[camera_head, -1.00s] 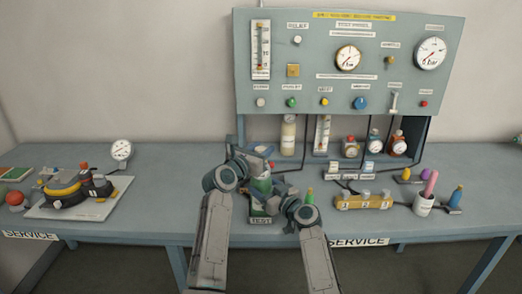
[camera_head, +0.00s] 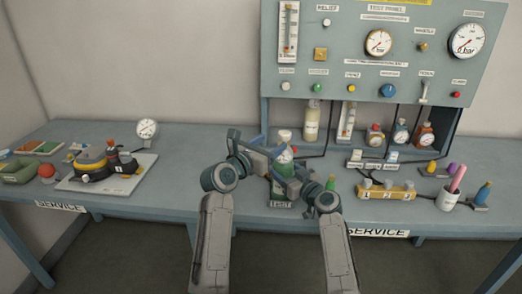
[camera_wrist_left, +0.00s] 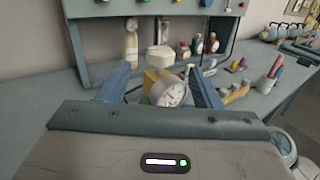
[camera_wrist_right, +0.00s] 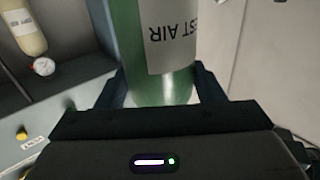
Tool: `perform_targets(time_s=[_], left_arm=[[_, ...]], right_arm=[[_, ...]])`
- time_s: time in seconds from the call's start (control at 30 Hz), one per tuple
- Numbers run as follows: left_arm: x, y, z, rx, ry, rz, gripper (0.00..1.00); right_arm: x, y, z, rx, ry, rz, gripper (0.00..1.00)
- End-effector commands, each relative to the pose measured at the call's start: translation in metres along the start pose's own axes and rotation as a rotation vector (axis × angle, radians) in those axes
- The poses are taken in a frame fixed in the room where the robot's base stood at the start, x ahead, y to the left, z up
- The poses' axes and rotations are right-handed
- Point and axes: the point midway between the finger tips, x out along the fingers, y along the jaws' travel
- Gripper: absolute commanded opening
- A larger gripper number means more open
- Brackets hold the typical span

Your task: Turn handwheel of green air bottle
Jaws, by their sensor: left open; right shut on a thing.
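The green air bottle (camera_head: 282,160) stands upright at the stand marked TEST (camera_head: 281,204), near the table's front. It fills the middle of the right wrist view (camera_wrist_right: 165,85), with its white label upside down. Its pale handwheel (camera_head: 284,135) is on top. My right gripper (camera_head: 290,184) is shut on the bottle's body, a finger on each side. My left gripper (camera_head: 262,146) is open near the bottle's top. In the left wrist view, the handwheel (camera_wrist_left: 160,56), a yellow block (camera_wrist_left: 152,80) and a gauge (camera_wrist_left: 171,91) show between its fingers; contact is not clear.
The test panel (camera_head: 350,50) rises behind. A yellow block with numbered places (camera_head: 385,191) and a white cup (camera_head: 447,201) stand to the right. A board with a black and yellow device (camera_head: 95,165) lies left. The table between board and bottle is clear.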

Motion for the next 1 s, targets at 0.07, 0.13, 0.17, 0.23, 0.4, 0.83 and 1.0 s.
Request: perform_targets(time_s=[0.07, 0.13, 0.17, 0.23, 0.4, 0.83, 1.0], left_arm=[[-0.014, 0.000, 0.000, 0.000, 0.000, 0.001, 0.59], [-0.024, 0.000, -0.001, 0.000, 0.000, 0.001, 0.59], [-0.028, 0.000, 0.000, 0.000, 0.001, 0.000, 0.59], [-0.034, 0.000, 0.000, 0.000, 0.001, 0.000, 0.59], [-0.040, 0.000, 0.000, -0.001, 0.001, -0.001, 0.59], [-0.030, 0.003, -0.005, 0.006, 0.020, -0.070, 0.59], [-0.018, 0.015, -0.013, 0.013, 0.048, -0.231, 0.59]], right_arm=[[0.000, 0.000, -0.001, 0.001, 0.001, 0.000, 0.07], [0.000, 0.000, -0.001, 0.001, 0.001, 0.000, 0.07], [0.000, 0.000, -0.001, 0.001, 0.001, 0.000, 0.07], [0.000, 0.000, -0.001, 0.001, 0.001, 0.000, 0.07], [0.000, 0.000, -0.001, 0.001, 0.001, 0.000, 0.07], [0.000, 0.000, -0.001, 0.001, 0.001, 0.000, 0.07], [0.000, 0.000, -0.001, 0.000, 0.001, 0.000, 0.07]])
